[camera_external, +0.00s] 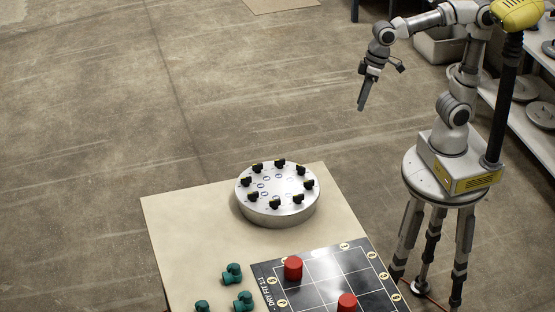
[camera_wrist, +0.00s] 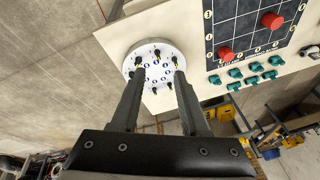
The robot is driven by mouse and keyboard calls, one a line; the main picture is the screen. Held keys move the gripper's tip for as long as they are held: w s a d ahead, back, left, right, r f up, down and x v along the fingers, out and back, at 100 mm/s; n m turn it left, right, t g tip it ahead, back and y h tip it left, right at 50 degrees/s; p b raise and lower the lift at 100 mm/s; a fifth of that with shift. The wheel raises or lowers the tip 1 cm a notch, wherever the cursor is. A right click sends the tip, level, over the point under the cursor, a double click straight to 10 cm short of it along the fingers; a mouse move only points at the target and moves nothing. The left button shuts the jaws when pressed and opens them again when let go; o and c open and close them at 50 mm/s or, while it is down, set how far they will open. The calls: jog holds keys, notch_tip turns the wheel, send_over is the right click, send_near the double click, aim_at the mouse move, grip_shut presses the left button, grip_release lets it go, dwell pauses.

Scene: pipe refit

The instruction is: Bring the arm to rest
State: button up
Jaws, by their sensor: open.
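My gripper (camera_external: 363,96) hangs in the air at the upper right of the external view, fingers pointing down, well apart from the table. In the wrist view my gripper (camera_wrist: 159,80) shows two dark fingers spread with nothing between them. The arm rises from a round stand and bends over at the top. Below and beyond the fingers, the round silver turntable (camera_external: 278,212) with several black-and-yellow fittings stands on the pale table (camera_external: 185,220). It also shows in the wrist view (camera_wrist: 133,62), partly hidden by the fingers.
A black grid board (camera_external: 320,272) with red cylinders (camera_external: 293,268) lies on the table's near side. Several green pipe fittings (camera_external: 243,300) lie left of it. Shelves (camera_external: 525,130) with round parts stand at the right, behind my arm. The floor left of the arm is clear.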

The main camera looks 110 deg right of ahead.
jog(key=s+a+f+n+t, duration=0.1)
jog(key=s+a+n+t, duration=0.1)
jog(key=s, duration=0.8)
jog(key=a+n, duration=0.1)
jog(key=n, duration=0.1)
jog(key=shift+s+a+f+n+h, duration=0.2)
jog(key=shift+f+n+h, duration=0.1)
jog(key=shift+n, duration=0.1)
jog(key=shift+f, duration=0.1)
notch_tip(320, 180, down, 24)
jog(key=b, duration=2.4)
jog(key=shift+f, duration=0.1)
